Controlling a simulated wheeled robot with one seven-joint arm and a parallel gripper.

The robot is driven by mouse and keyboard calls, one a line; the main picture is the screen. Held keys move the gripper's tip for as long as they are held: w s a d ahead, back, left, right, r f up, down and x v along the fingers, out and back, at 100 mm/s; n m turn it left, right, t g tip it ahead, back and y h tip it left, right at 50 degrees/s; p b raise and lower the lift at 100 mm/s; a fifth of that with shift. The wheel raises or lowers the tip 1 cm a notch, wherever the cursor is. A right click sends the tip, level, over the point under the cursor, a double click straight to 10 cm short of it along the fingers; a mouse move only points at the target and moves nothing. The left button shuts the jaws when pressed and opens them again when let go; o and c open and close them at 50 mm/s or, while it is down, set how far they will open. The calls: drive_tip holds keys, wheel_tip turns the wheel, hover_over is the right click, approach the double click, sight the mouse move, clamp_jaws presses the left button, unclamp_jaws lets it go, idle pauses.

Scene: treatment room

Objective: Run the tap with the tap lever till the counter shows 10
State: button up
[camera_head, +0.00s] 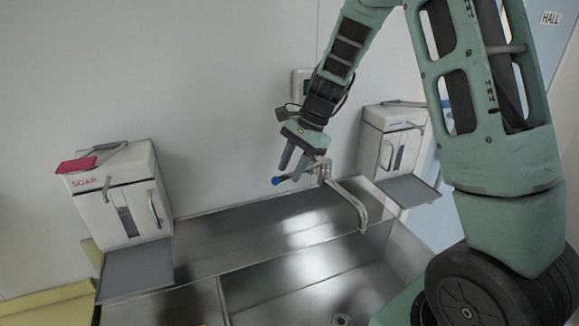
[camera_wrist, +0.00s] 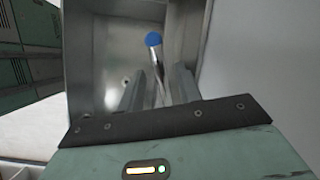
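The tap (camera_head: 352,203) is a chrome spout on the back of the steel sink. Its tap lever (camera_head: 291,179) points left and ends in a blue knob (camera_head: 276,181). My gripper (camera_head: 290,170) hangs fingers down at the lever, close above or around it; contact cannot be told. In the wrist view, the blue knob (camera_wrist: 153,39) shows beyond the fingertips, with the lever running back between the two parted fingers (camera_wrist: 158,80). The gripper is open and holds nothing. A small wall box (camera_head: 299,83), possibly the counter, is partly behind my arm; no number is readable.
A white soap dispenser (camera_head: 122,209) with a red top lever and grey tray stands at the left. Another white dispenser (camera_head: 393,140) stands right of the tap. The steel sink basin (camera_head: 300,290) is empty. The wall is close behind my gripper.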

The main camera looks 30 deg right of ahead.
drive_tip(key=shift+x, duration=0.75)
clamp_jaws()
drive_tip(key=shift+s+d+n+g+b, duration=0.15)
drive_tip(key=shift+s+d+n+g, duration=0.15)
drive_tip(key=shift+s+n, duration=0.5)
drive_tip(key=shift+s+d+n+g+b, duration=0.1)
drive_tip(key=shift+s+d+n+g, duration=0.2)
drive_tip(key=shift+s+n, duration=0.45)
drive_tip(key=shift+s+d+n+g+b, duration=0.15)
drive_tip(key=shift+s+d+n+g, duration=0.15)
drive_tip(key=shift+s+n, duration=0.5)
unclamp_jaws()
drive_tip(key=shift+r, duration=0.1)
drive_tip(key=s+b+v, duration=0.1)
drive_tip(key=b+v, duration=0.3)
drive_tip(key=v, duration=1.3)
drive_tip(key=shift+w+d, duration=0.2)
drive_tip(key=shift+w, duration=0.2)
